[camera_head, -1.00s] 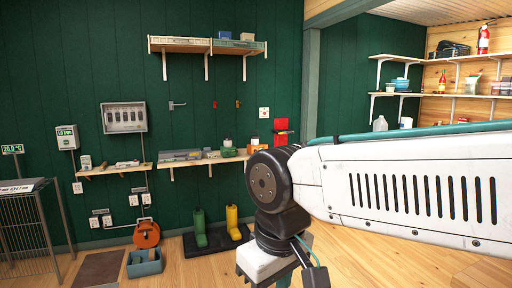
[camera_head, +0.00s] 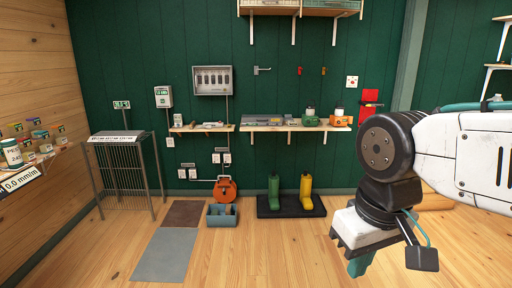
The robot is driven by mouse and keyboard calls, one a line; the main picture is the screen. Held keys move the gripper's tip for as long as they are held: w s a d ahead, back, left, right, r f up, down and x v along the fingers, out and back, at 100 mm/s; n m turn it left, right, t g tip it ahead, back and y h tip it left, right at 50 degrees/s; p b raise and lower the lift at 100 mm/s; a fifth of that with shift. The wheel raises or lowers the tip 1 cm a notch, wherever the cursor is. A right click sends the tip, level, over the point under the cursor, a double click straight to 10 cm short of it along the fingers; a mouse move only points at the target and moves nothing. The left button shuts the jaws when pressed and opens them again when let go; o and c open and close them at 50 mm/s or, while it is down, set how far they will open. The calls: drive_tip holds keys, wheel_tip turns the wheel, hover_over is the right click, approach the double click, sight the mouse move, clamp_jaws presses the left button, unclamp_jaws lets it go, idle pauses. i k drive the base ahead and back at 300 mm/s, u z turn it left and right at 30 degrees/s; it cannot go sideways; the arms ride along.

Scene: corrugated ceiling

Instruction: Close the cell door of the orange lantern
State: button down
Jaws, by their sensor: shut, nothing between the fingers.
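An orange object with a pale top (camera_head: 340,117), which looks like the orange lantern, stands at the right end of the right wall shelf. It is too small for me to tell how its cell door sits. A green object of similar form (camera_head: 310,117) stands just left of it. My gripper (camera_head: 358,266) hangs low at the right in the head view, pointing down with teal fingers, shut and empty. It is well apart from the shelf and nearer to the camera.
An orange reel-like thing (camera_head: 226,189) and a blue-grey bin (camera_head: 222,216) are on the floor by the wall. Green boots (camera_head: 274,191) and yellow boots (camera_head: 306,190) stand on a black mat (camera_head: 290,212). A wire rack (camera_head: 124,175) stands left.

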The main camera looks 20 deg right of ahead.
sight(338, 116)
drive_tip(key=z, duration=0.75)
drive_tip(key=i, duration=1.6)
drive_tip(key=z, duration=0.85)
drive_tip(key=i, duration=2.25)
drive_tip(key=u, duration=0.85)
drive_tip(key=i, duration=1.4)
drive_tip(key=u, duration=0.6)
